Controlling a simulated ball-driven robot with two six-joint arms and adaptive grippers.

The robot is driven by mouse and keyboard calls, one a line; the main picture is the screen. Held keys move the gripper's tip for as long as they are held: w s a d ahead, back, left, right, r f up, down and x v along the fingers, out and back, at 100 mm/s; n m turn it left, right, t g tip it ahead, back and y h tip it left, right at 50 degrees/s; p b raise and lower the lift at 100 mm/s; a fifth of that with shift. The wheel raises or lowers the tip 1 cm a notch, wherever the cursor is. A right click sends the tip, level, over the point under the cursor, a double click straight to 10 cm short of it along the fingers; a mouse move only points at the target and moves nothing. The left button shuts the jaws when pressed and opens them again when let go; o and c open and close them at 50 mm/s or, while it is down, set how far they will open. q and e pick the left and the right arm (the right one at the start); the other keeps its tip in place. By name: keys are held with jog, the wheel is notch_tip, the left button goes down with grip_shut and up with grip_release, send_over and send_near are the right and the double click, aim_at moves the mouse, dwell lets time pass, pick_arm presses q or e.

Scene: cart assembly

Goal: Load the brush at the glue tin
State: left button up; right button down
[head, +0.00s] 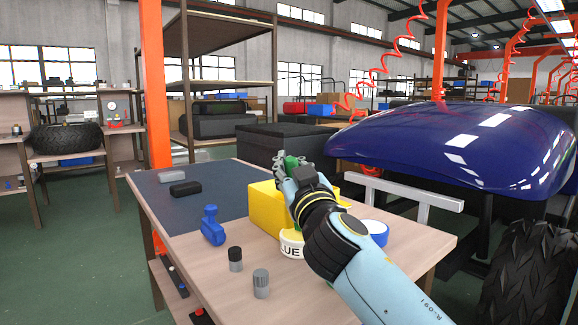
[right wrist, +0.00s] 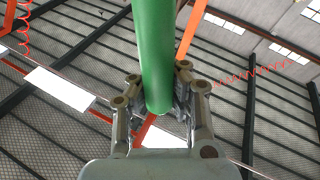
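The glue tin (head: 291,245) is white with the dark letters "LUE" showing. It stands on the wooden table, partly hidden by my right arm. My right gripper (head: 290,168) is above and beyond the tin in the head view. It is shut on a green handle (head: 291,160), which I take for the brush. In the right wrist view the green handle (right wrist: 154,55) passes between the two fingers (right wrist: 158,100). The brush's bristle end is not visible, so I cannot tell whether it touches the tin. My left gripper is in neither view.
A yellow box (head: 265,208) stands just behind the tin. A dark mat (head: 200,198) holds two small blocks. The glossy blue car body (head: 450,145) is to the right.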

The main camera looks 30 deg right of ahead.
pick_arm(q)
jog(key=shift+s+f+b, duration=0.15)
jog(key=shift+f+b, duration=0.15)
pick_arm(e)
jog(key=shift+f, duration=0.3)
dwell(0.3)
notch_tip(320, 180, up, 7)
jog(key=p, duration=0.5)
jog(key=shift+r+p, duration=0.1)
jog(key=shift+p, duration=0.25)
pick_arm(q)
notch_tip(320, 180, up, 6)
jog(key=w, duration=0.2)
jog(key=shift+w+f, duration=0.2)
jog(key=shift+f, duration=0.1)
pick_arm(e)
jog(key=shift+f, duration=0.2)
